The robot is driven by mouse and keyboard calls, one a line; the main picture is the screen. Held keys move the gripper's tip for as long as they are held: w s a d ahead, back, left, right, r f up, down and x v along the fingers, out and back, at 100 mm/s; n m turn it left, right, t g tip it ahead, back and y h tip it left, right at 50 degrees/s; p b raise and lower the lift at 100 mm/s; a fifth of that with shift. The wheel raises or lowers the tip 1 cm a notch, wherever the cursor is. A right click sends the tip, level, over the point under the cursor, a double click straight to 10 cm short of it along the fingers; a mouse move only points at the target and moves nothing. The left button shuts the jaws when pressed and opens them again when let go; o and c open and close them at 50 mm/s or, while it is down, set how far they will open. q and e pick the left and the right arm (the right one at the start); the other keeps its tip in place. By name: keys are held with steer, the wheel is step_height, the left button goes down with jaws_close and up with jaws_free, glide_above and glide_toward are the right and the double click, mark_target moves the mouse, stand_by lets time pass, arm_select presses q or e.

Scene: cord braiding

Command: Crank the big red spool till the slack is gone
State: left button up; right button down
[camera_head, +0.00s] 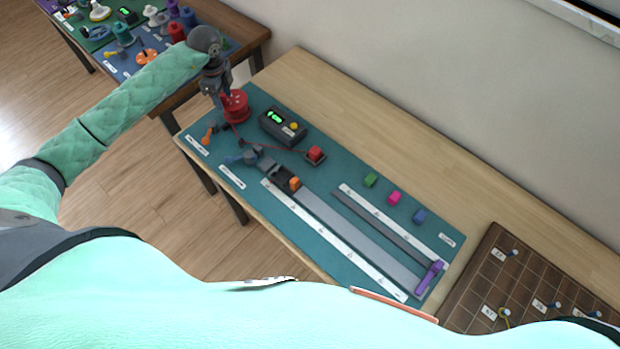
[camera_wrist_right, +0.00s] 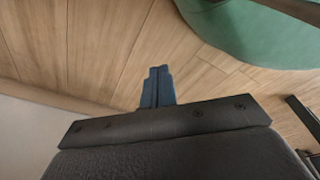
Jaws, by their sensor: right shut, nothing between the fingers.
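The big red spool (camera_head: 237,107) stands at the far left end of the teal mat on the table. A thin red cord (camera_head: 270,146) runs from near the spool toward a red block (camera_head: 315,153) in a dark holder; I cannot tell how taut it is. My left gripper (camera_head: 222,104) points down at the spool's left side, touching or very close to it. Its fingertips are too small and covered to show whether they grip a crank. My right gripper (camera_wrist_right: 158,87) shows in the right wrist view, shut and empty, above the wooden floor.
A dark box with a green display (camera_head: 283,126) stands right of the spool. An orange-ended part (camera_head: 208,136) lies near the mat's left edge. A long grey rail (camera_head: 350,235) crosses the mat. Green, pink and blue blocks (camera_head: 420,215) sit beyond it. A brown gridded board (camera_head: 495,275) lies at right.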

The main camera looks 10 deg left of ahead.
steer(key=shift+f, duration=0.1)
arm_select(q)
steer(key=shift+r+b, duration=0.3)
step_height(320, 180, up, 2)
steer(key=shift+r+b, duration=0.1)
steer(key=shift+b, duration=0.5)
step_height(320, 180, up, 4)
steer(key=shift+r+b, duration=0.1)
steer(key=shift+b, duration=0.65)
steer(key=shift+r, duration=0.4)
arm_select(e)
steer(key=w+a+r, duration=0.2)
steer(key=w+r, duration=0.2)
steer(key=w, duration=0.1)
steer(key=shift+w+a, duration=0.3)
